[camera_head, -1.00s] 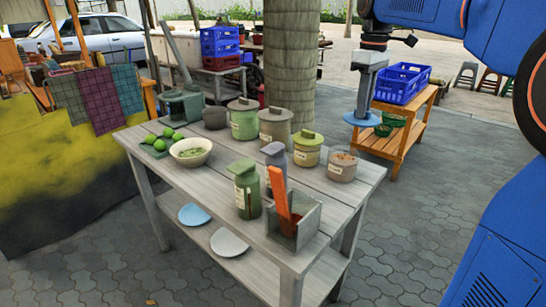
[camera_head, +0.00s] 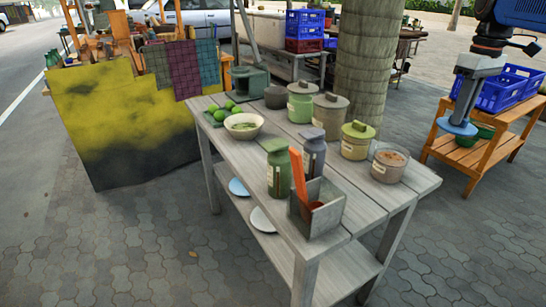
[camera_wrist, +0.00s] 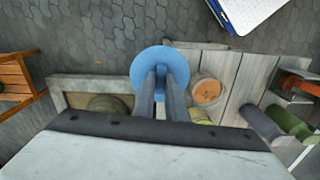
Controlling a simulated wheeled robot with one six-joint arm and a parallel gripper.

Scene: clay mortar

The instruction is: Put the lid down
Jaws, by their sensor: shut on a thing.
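My gripper (camera_head: 462,110) is shut on a flat round blue lid (camera_head: 455,127) and holds it level in the air. In the wrist view the lid (camera_wrist: 160,54) lies beneath my two close fingertips (camera_wrist: 160,72). In the head view it shows to the right of the grey table, in front of a wooden stand. A clear jar with brown contents and an open top (camera_head: 388,167) stands near the table's right end. In the wrist view this jar (camera_wrist: 207,92) shows just right of the lid. A gap between lid and jar shows in the head view.
The grey table (camera_head: 428,181) also holds several lidded jars, a green bottle (camera_head: 278,172), a grey bottle (camera_head: 312,155), a grey box (camera_head: 325,220) with an orange item, and a bowl (camera_head: 244,126). The wooden stand (camera_head: 460,156) carries blue crates. A trunk (camera_head: 364,70) rises behind.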

